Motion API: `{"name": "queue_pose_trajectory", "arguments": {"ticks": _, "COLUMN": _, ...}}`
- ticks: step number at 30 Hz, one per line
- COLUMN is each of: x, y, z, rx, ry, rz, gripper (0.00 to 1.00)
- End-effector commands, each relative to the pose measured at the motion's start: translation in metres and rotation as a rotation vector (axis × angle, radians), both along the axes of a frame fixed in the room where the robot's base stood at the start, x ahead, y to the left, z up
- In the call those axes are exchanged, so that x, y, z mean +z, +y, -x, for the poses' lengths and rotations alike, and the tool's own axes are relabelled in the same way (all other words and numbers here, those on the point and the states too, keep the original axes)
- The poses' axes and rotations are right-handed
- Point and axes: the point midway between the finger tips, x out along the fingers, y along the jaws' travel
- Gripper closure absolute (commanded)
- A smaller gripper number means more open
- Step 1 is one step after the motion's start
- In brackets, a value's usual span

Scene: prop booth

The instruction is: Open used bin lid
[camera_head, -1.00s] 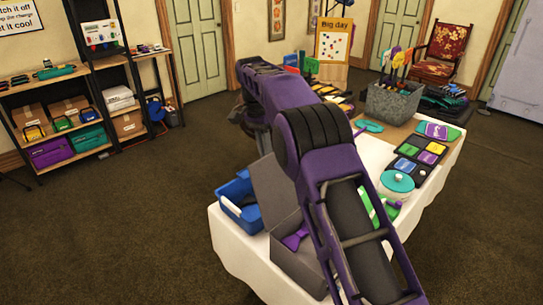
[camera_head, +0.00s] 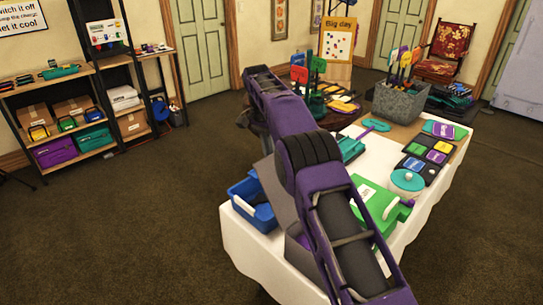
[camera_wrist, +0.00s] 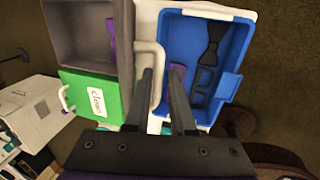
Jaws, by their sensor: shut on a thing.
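A grey bin (camera_wrist: 72,58) stands open in the wrist view, with a purple thing (camera_wrist: 111,38) inside by its right wall. Its grey lid (camera_wrist: 126,65) stands raised, nearly edge-on, along the bin's right side. The lid also shows in the head view (camera_head: 275,190), partly behind my arm. A white handle (camera_wrist: 150,48) is on the lid's outer face. My gripper (camera_wrist: 167,72) is shut on this handle, with one dark finger on each side of it. In the head view my arm hides the gripper and most of the bin. No label on the grey bin is visible.
An open blue bin (camera_wrist: 231,80) with a black bow tie (camera_wrist: 212,45) lies close right of my gripper. A green bin (camera_wrist: 82,88) labelled clean adjoins the grey bin. The white-clothed table (camera_head: 240,245) also holds a teal-lidded pot (camera_head: 406,182). Carpet left of it is clear.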

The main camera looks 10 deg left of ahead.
Motion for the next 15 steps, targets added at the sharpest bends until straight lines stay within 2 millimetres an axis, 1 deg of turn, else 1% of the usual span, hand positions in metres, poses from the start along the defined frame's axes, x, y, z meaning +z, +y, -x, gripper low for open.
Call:
{"name": "queue_pose_trajectory", "arguments": {"ticks": 1, "x": -0.0101, "y": 0.0096, "z": -0.0004, "rx": 0.011, "ry": -0.005, "rz": -0.019, "gripper": 1.00}}
{"name": "queue_pose_trajectory", "arguments": {"ticks": 6, "x": -0.0105, "y": 0.0103, "z": 0.0001, "rx": 0.011, "ry": -0.004, "rz": -0.020, "gripper": 1.00}}
{"name": "queue_pose_trajectory", "arguments": {"ticks": 7, "x": -0.0106, "y": 0.0103, "z": 0.0002, "rx": 0.011, "ry": -0.004, "rz": -0.020, "gripper": 0.71}}
{"name": "queue_pose_trajectory", "arguments": {"ticks": 9, "x": -0.0109, "y": 0.0102, "z": 0.0001, "rx": 0.011, "ry": -0.004, "rz": -0.019, "gripper": 0.59}}
{"name": "queue_pose_trajectory", "arguments": {"ticks": 10, "x": -0.0111, "y": 0.0099, "z": 0.0001, "rx": 0.011, "ry": -0.004, "rz": -0.019, "gripper": 0.55}}
{"name": "queue_pose_trajectory", "arguments": {"ticks": 15, "x": -0.0110, "y": 0.0087, "z": -0.0001, "rx": 0.009, "ry": -0.003, "rz": -0.017, "gripper": 0.55}}
